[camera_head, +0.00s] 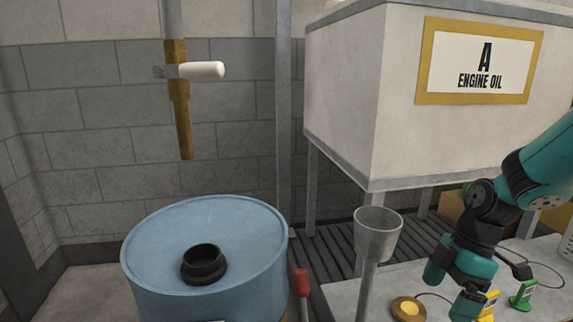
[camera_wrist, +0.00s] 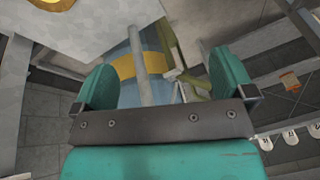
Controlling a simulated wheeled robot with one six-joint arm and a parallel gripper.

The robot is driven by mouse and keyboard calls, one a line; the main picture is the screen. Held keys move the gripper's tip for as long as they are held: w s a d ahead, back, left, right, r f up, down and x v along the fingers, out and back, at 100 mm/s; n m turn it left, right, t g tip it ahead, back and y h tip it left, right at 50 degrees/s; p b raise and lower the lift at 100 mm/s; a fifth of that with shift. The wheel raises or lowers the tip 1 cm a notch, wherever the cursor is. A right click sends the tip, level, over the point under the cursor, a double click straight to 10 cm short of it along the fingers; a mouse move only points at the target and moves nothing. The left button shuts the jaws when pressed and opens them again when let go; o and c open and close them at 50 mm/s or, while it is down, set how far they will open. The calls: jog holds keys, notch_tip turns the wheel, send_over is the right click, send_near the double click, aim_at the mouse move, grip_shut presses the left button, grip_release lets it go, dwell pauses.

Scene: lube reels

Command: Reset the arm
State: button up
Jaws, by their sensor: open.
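My gripper (camera_head: 452,287) is at the lower right of the head view, at the end of my teal and black arm, above the grey bench. In the wrist view the two teal fingers (camera_wrist: 165,85) stand wide apart with nothing held between them. Beyond them a grey post and a blue surface with a yellow band (camera_wrist: 150,66) show at a distance.
A blue drum (camera_head: 165,235) with a black collar (camera_head: 204,264) stands left of centre. A pipe with a white-handled valve (camera_head: 200,70) hangs above it. A grey funnel (camera_head: 378,232) stands left of my gripper. The engine oil tank (camera_head: 350,90) is behind. Yellow and green tagged items (camera_head: 524,293) lie close by.

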jog(key=s+a+r+m+t, duration=0.1)
jog(key=s+a+r+m, duration=0.45)
jog(key=s+a, duration=0.2)
jog(key=s+a+r+m+t, duration=0.1)
jog(key=s+a+r+m, duration=0.3)
jog(key=s+a+r, duration=0.4)
notch_tip(320, 180, up, 32)
jog(key=s+d+p, duration=0.1)
jog(key=p, duration=3.2)
jog(key=shift+s+d+y, duration=0.15)
jog(key=shift+s+y, duration=0.15)
jog(key=shift+s, duration=0.1)
